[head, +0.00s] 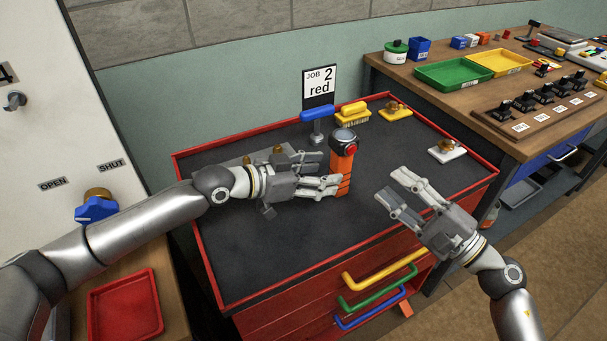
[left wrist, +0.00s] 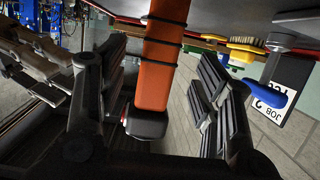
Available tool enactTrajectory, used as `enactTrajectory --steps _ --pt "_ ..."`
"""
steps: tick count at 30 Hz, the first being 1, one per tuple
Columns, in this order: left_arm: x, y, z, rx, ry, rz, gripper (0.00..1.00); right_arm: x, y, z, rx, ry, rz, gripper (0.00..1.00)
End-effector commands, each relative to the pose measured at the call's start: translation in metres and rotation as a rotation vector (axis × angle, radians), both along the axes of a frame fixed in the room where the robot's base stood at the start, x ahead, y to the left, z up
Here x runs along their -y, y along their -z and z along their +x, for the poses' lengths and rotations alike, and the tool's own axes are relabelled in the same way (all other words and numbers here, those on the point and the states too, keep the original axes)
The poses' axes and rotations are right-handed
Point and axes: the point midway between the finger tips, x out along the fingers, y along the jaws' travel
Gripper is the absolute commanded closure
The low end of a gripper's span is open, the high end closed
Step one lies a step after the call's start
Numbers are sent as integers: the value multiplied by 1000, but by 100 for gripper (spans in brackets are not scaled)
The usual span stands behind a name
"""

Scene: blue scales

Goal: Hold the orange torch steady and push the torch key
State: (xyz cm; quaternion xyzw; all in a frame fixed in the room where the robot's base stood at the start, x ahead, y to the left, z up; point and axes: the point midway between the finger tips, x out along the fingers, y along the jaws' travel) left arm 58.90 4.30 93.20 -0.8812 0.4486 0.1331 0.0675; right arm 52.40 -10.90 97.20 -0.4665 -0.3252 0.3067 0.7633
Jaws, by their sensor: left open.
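The orange torch (head: 341,175) stands upright on the dark top of the red cabinet. It has a black head, and a red key (head: 352,149) shows on the head's side. My left gripper (head: 335,187) is open around the torch's lower body. In the left wrist view the torch (left wrist: 158,75) stands between the finger pads of my left gripper (left wrist: 168,88), with a gap on each side. My right gripper (head: 393,183) is open and empty above the cabinet top, to the right of the torch and apart from it.
A blue-topped stand (head: 317,116), a yellow brush (head: 351,112), a yellow block with a knob (head: 395,112) and a white block with a knob (head: 447,151) stand behind the torch. The cabinet's front left top is clear.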

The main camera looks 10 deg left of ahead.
Motion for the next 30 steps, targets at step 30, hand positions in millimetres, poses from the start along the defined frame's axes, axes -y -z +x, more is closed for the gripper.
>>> enactTrajectory --steps 30 --pt "43 17 31 -1 1 1 76 0 0 0 0 0 0 64"
